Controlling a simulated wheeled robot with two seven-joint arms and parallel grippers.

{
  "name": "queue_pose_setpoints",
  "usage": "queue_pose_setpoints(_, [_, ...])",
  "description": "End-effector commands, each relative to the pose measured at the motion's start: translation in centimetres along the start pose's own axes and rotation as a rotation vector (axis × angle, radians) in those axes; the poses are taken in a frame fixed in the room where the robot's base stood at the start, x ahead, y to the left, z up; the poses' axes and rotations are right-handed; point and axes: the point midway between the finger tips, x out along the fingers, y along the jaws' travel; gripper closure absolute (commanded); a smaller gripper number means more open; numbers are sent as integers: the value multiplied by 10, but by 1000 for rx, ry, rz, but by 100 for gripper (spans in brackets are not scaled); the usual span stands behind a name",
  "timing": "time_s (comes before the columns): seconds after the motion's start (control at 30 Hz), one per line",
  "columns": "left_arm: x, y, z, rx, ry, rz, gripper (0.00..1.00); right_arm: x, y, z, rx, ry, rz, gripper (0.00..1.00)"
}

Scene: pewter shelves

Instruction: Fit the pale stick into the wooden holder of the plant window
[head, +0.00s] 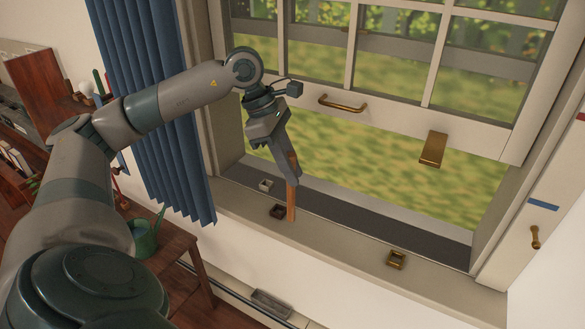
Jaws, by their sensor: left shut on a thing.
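My left gripper (289,180) points down over the window sill and is shut on an orange-brown wooden stick (291,203). The stick is upright, and its lower end shows just right of a small dark brown holder (276,211) on the sill. I cannot tell whether the stick touches the sill. The dark brown holder looks like the wooden one and appears empty. A small pale holder (265,185) sits behind it to the left, and a brass holder (396,260) sits farther right. My right gripper is not in view.
A blue curtain (150,100) hangs left. A green watering can (146,238) stands on a wooden table. The sill between the dark and brass holders is clear.

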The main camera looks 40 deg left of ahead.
Motion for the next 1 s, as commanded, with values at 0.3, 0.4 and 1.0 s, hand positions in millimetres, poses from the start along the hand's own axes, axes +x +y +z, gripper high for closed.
queue_pose_setpoints(0.3, [6, -2, 3, 34, 1, -15, 100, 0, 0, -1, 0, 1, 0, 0])
queue_pose_setpoints(0.4, [16, -7, 9, 105, 4, -45, 100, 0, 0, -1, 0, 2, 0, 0])
queue_pose_setpoints(1.0, [139, -98, 97, 1353, 10, -524, 100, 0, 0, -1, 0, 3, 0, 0])
